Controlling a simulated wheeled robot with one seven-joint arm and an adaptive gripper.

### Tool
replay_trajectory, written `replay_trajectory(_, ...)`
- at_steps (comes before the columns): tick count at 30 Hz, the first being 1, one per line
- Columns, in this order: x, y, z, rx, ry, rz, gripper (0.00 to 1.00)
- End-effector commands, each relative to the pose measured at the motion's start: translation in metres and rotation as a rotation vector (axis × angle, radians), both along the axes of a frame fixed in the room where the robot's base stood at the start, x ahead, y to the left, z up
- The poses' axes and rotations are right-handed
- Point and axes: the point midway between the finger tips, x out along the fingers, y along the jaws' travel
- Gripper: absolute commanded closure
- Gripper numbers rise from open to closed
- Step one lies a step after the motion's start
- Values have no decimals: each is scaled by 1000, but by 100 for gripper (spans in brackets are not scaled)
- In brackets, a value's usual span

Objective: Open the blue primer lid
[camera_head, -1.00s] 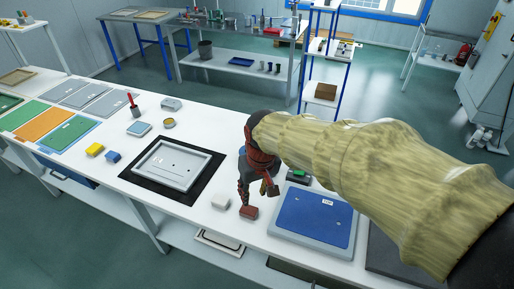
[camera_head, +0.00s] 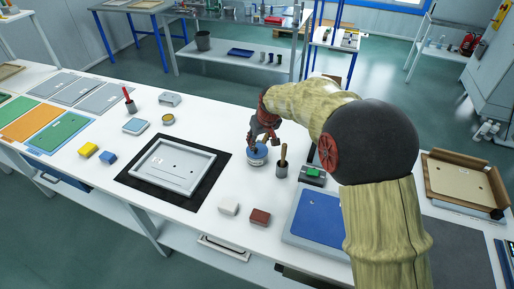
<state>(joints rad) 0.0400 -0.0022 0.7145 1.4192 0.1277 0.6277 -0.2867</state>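The blue primer container (camera_head: 256,158) stands on the white table, a small round tin with a blue top and a pale label, right of the framed panel. Its blue lid (camera_head: 258,150) appears to be on it. My gripper (camera_head: 257,142) points down just above the lid, with its dark fingers at or very near the lid. Whether the fingers touch the lid, and how far apart they are, is too small to tell.
A grey cup with a wooden-handled tool (camera_head: 281,164) stands close to the right of the tin. A white block (camera_head: 229,207) and a red-brown block (camera_head: 260,217) lie in front. The framed panel on a black mat (camera_head: 125,180) is left; a blue panel (camera_head: 312,217) is right.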

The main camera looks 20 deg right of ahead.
Motion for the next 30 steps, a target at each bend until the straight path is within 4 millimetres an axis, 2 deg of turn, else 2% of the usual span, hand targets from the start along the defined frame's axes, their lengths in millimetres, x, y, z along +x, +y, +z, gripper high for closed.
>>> replay_trajectory(1, 3, 1, -11, 1, 2, 0, 66)
replay_trajectory(3, 7, 1, -22, 1, 2, 0, 66)
replay_trajectory(9, 17, 3, -43, 0, 1, -1, 66)
replay_trajectory(18, 18, 3, -45, 0, 0, -1, 66)
replay_trajectory(30, 18, 3, -45, 0, 0, -1, 89)
